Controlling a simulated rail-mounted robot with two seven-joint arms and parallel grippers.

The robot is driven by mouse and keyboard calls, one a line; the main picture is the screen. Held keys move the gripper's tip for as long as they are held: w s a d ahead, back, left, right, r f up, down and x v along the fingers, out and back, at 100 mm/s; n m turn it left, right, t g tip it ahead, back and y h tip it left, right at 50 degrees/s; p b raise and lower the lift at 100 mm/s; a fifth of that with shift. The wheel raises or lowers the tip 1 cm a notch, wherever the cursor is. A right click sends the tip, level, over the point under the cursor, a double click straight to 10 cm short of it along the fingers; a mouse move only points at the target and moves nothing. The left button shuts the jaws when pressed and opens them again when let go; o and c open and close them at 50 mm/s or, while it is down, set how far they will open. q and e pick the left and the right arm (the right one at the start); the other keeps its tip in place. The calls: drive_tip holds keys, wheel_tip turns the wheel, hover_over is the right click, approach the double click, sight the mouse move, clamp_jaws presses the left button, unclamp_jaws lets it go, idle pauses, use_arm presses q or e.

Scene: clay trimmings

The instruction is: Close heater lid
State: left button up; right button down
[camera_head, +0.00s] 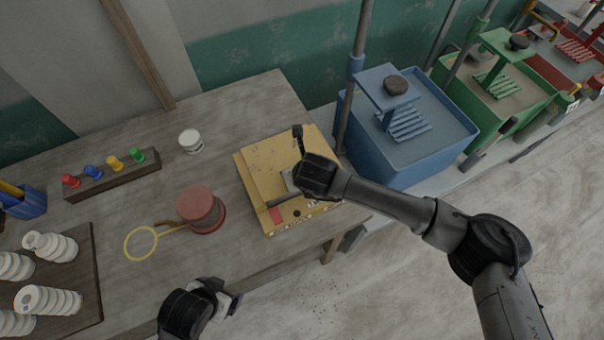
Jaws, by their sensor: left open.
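The yellow box (262,178), which looks like the heater, sits at the right end of the wooden table. Its top is a broad flat yellow panel, and a red patch shows near its front edge. My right gripper (290,182) is over the box's top, and its hand hides part of the panel. I cannot tell whether its fingers touch the box or how far apart they are. I cannot tell the exact angle of the lid. My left gripper (229,299) is open and empty at the table's front edge, apart from the box.
A red cylinder (201,209) and a yellow ring tool (141,243) lie left of the box. A white jar (190,141), a rack of coloured knobs (112,174) and a board of white rolls (88,290) are further left. A blue bin (419,150) stands right of the table.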

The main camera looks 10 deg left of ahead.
idle(0.3)
drive_tip(key=c, duration=0.8)
unclamp_jaws()
drive_tip(key=shift+c, duration=0.2)
drive_tip(key=shift+r, duration=0.1)
drive_tip(key=v, duration=1.3)
drive_tip(key=shift+s+r, duration=0.2)
drive_tip(key=shift+r, duration=0.05)
drive_tip(key=shift+d, duration=0.1)
